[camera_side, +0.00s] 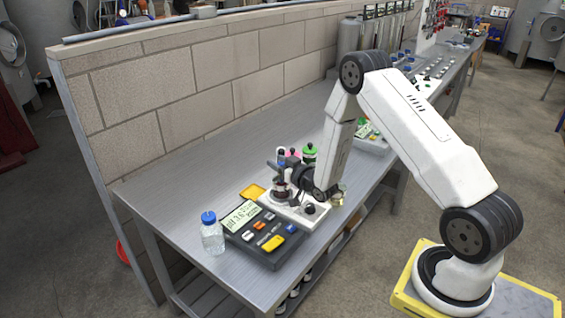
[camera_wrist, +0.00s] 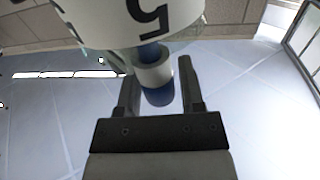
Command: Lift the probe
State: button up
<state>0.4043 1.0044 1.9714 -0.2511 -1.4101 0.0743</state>
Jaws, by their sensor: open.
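In the wrist view, an upright-looking part with a thin blue stem, a grey collar and a dark blue lower section, which looks like the probe (camera_wrist: 158,94), sits between the two fingers of my gripper (camera_wrist: 158,62). The gripper is open, with a gap visible on the right side; contact on the left cannot be told. A white rounded surface marked "5" fills the top of that view. In the side view, my gripper (camera_side: 283,183) is low over the white stand base (camera_side: 310,214). The probe is hard to make out there among the dark gripper parts.
A dark meter with a lit display (camera_side: 262,237) lies in front of the stand. A clear blue-capped bottle (camera_side: 212,237) stands left of it, and a yellow pad (camera_side: 252,191) lies behind. A green-capped bottle (camera_side: 309,154) is close behind my gripper. A block wall (camera_side: 200,90) borders the bench.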

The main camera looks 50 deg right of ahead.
jog(key=shift+w, duration=0.2)
grip_shut()
dwell(1.4)
